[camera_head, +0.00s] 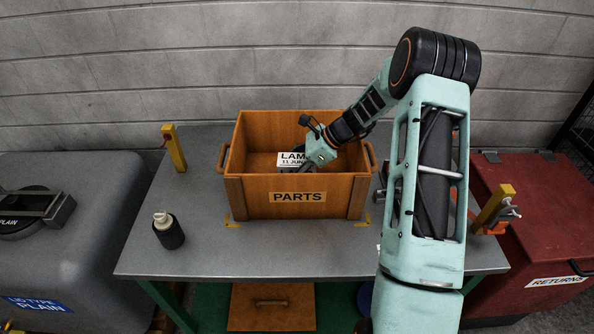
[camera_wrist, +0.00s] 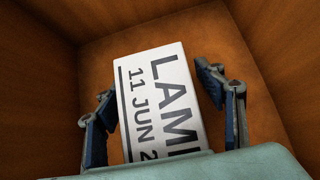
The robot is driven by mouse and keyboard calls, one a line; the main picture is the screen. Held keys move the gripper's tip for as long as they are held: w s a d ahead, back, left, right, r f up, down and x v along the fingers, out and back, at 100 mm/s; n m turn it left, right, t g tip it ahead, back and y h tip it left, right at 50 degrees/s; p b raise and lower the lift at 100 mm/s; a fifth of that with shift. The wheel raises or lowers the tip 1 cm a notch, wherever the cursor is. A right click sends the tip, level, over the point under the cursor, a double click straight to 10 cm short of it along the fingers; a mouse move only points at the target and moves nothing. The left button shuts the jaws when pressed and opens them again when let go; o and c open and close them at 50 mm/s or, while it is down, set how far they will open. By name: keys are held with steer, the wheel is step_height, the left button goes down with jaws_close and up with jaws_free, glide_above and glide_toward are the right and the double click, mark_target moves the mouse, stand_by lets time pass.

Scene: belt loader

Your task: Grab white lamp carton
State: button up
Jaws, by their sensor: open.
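The white lamp carton (camera_head: 290,159) lies inside the wooden crate marked PARTS (camera_head: 245,195), with "LAMP" lettering partly hidden by my gripper and the crate's front wall. In the wrist view the carton (camera_wrist: 165,85) shows its face with "LAM" and "11 JUN". My gripper (camera_head: 308,168) reaches down into the crate at the carton. In the wrist view my gripper (camera_wrist: 160,100) is open, with one blue-padded finger on each side of the carton. I cannot tell if either finger touches it. The carton's near end is hidden by the gripper body.
The crate stands on a grey table (camera_head: 200,245), its walls close around my gripper. A dark bottle (camera_head: 168,231) stands left of it. Yellow clamps stand at left (camera_head: 174,148) and right (camera_head: 494,208). A grey bin (camera_head: 70,240) and red returns bin (camera_head: 530,235) flank the table.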

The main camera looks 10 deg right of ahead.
steer(key=c, duration=1.3)
steer(key=shift+r, duration=0.1)
steer(key=shift+c, duration=0.2)
